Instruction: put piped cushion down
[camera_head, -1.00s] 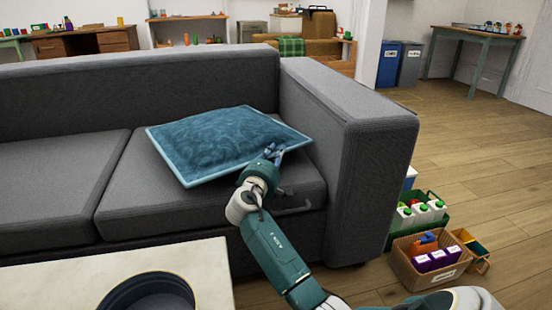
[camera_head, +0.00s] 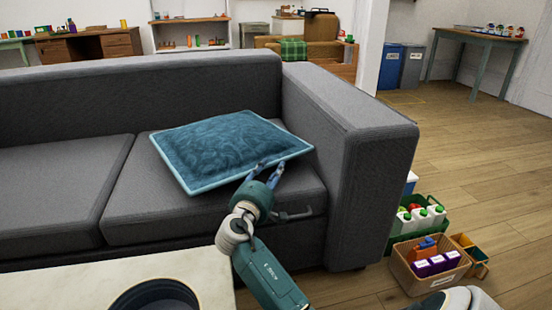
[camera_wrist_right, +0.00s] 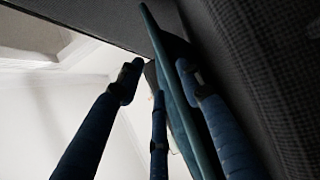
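The piped cushion (camera_head: 228,147), blue patterned with a lighter teal edge, lies on the right seat of the grey sofa (camera_head: 66,185), near the right armrest. My right gripper (camera_head: 268,172) is at the cushion's front right edge, with its fingers spread apart. In the right wrist view, the cushion's edge (camera_wrist_right: 172,85) runs between the spread fingers of the gripper (camera_wrist_right: 160,85); whether any finger touches it I cannot tell. My left gripper is not in view.
The sofa's right armrest (camera_head: 350,125) stands close beside my right gripper. A pale table (camera_head: 65,290) with a dark round bowl (camera_head: 155,296) is in front. A box of cartons (camera_head: 432,268) and a green crate (camera_head: 394,229) sit on the floor at right.

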